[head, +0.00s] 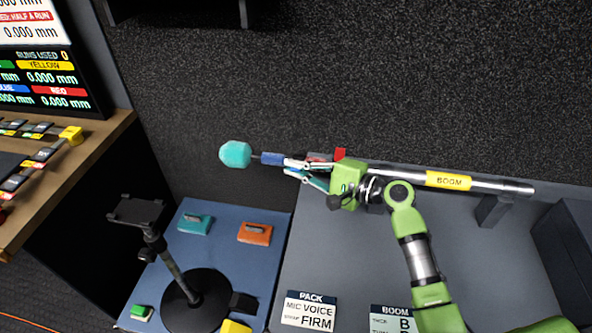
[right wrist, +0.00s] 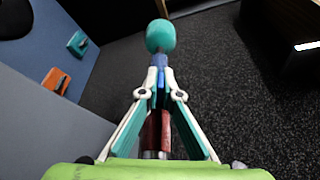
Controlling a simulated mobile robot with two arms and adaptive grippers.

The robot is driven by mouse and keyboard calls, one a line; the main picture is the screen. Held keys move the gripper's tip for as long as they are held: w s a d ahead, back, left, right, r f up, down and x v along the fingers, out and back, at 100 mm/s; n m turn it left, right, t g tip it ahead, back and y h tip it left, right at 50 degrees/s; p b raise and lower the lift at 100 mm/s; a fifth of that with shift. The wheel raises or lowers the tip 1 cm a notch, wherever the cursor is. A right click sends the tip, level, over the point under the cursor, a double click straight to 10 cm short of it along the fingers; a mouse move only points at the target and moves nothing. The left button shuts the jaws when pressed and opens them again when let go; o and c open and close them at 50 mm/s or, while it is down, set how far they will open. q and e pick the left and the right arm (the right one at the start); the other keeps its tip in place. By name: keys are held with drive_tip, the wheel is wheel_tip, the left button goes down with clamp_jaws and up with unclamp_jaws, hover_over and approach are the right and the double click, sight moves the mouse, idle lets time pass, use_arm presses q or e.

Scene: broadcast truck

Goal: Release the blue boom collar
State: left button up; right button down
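The boom pole (head: 500,186) lies across the grey surface, with a teal foam head (head: 235,154) at its left end; the foam also shows in the right wrist view (right wrist: 160,36). The blue collar (head: 271,158) sits on the pole just behind the foam. My right gripper (head: 287,167) reaches along the pole from the right. In the right wrist view its fingertips (right wrist: 159,76) close in on both sides of the blue collar (right wrist: 159,62) and appear to pinch it. A red part (right wrist: 156,130) of the pole lies between the fingers. My left gripper is not in view.
A black stand with a round base (head: 195,300) stands on a blue mat (head: 215,260) beside a teal block (head: 195,223) and an orange block (head: 255,233). Cards (head: 308,310) lie at the front. A bracket (head: 492,210) supports the pole's right end. A desk (head: 85,150) stands left.

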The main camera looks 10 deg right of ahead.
drive_tip(key=c, duration=2.2)
unclamp_jaws()
drive_tip(key=shift+c, duration=0.2)
drive_tip(key=v, duration=1.2)
